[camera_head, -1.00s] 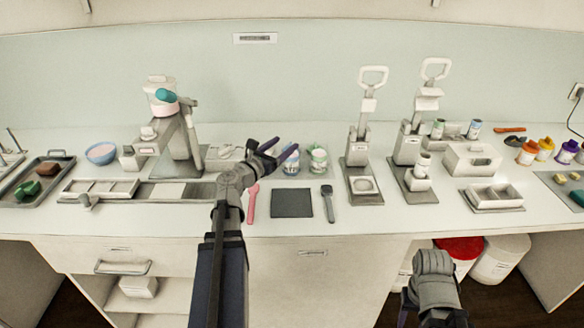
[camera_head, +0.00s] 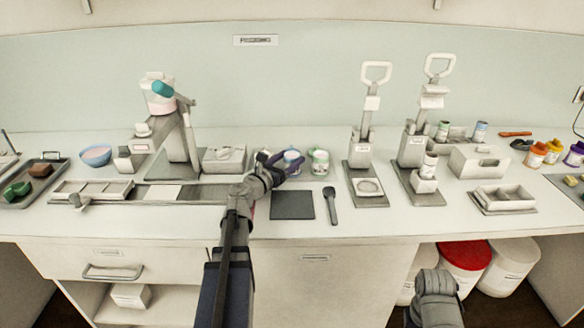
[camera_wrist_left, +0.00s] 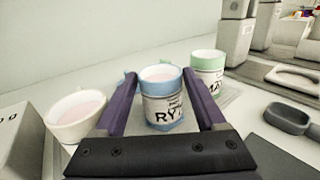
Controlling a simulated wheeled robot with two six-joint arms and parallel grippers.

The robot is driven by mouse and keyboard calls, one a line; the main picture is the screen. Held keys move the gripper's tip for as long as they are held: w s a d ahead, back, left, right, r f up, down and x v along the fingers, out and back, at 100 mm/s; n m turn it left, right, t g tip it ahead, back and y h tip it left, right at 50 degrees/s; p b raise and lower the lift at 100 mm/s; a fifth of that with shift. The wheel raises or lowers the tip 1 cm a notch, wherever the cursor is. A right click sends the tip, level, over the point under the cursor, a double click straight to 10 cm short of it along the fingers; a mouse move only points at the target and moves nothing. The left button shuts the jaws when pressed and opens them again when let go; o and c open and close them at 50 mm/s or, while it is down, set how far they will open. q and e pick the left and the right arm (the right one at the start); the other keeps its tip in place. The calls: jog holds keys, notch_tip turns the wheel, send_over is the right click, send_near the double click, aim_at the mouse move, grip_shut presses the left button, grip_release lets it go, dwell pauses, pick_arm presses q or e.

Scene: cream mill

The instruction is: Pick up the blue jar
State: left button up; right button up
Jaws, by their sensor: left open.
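The blue jar (camera_wrist_left: 163,100) has a blue rim and base, a white label with dark letters and pale pink contents. It stands upright on the counter and also shows in the head view (camera_head: 292,158). My left gripper (camera_wrist_left: 160,92) is open, with one purple finger on each side of the jar. I cannot tell whether the fingers touch it. In the head view my left gripper (camera_head: 280,162) reaches the jar from the front left. The right arm's end shows at the bottom of the head view, but its fingers are hidden.
A green-rimmed jar (camera_wrist_left: 207,70) stands close on the right of the blue jar. A dark mat (camera_head: 292,205) and a grey spoon (camera_head: 331,203) lie in front. Two lever presses (camera_head: 365,150) stand further right.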

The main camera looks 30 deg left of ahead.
aim_at(296, 154)
pick_arm(q)
jog(key=w, duration=0.4)
jog(key=shift+d, duration=0.1)
jog(key=shift+c, duration=0.2)
jog(key=c, duration=1)
